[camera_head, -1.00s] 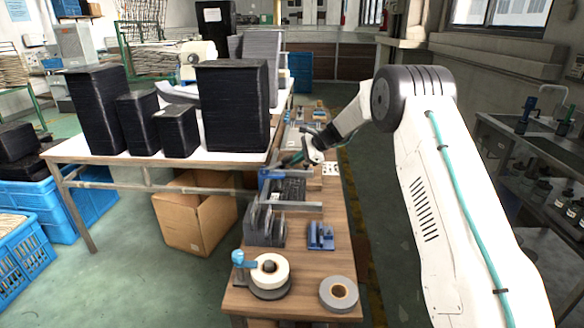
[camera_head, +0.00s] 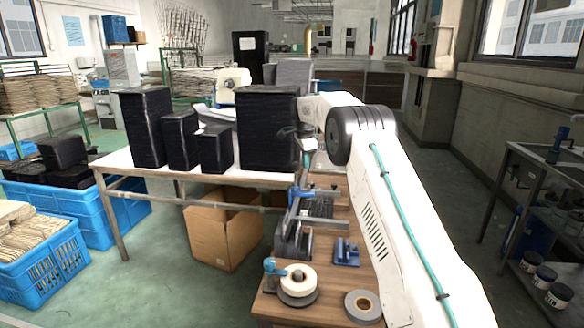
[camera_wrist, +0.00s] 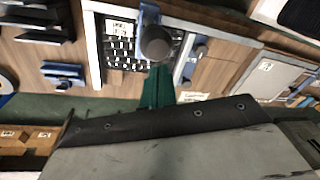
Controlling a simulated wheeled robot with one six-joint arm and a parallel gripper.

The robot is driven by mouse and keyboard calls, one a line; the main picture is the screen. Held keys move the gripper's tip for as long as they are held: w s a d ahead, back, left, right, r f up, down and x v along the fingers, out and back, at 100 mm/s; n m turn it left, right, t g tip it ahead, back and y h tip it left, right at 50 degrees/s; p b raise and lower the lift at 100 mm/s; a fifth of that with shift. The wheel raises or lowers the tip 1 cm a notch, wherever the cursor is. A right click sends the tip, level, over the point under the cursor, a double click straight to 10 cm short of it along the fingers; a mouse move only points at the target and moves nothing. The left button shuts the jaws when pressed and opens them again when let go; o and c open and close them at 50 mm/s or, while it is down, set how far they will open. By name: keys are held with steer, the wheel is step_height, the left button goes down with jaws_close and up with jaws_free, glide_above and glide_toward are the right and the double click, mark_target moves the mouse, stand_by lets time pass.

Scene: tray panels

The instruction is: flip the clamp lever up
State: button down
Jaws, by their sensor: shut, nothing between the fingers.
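The clamp (camera_head: 299,194) has blue parts and stands at the far left of a grey frame on the wooden bench. In the wrist view its blue lever arm (camera_wrist: 148,14) with a round dark grey knob (camera_wrist: 155,46) stands over the frame's edge. I cannot tell how far the lever is tilted. My gripper (camera_wrist: 158,72) shows as one narrow green strip, shut and empty, its tip beside or under the knob in the picture. Contact cannot be made out. In the head view the gripper (camera_head: 305,152) is small above the clamp, partly behind my arm.
The frame holds a black gridded panel (camera_wrist: 119,48). A second blue part (camera_wrist: 189,62) sits on it to the right. Black slotted holders, a blue fixture (camera_head: 346,252) and tape rolls (camera_head: 298,280) stand nearer. Tall black stacks (camera_head: 267,128) on the white table rise close to the left.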

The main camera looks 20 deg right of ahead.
steer(key=shift+w+a+r, duration=0.3)
steer(key=shift+w+a, duration=0.25)
steer(key=shift+a, duration=0.15)
steer(key=shift+w+a, duration=0.1)
steer(key=shift+a, duration=0.2)
steer(key=shift+d, duration=0.1)
step_height(320, 180, up, 9)
steer(key=d, duration=0.1)
steer(key=shift+s+d+r, duration=0.15)
steer(key=shift+s+d, duration=0.2)
stand_by(0.6)
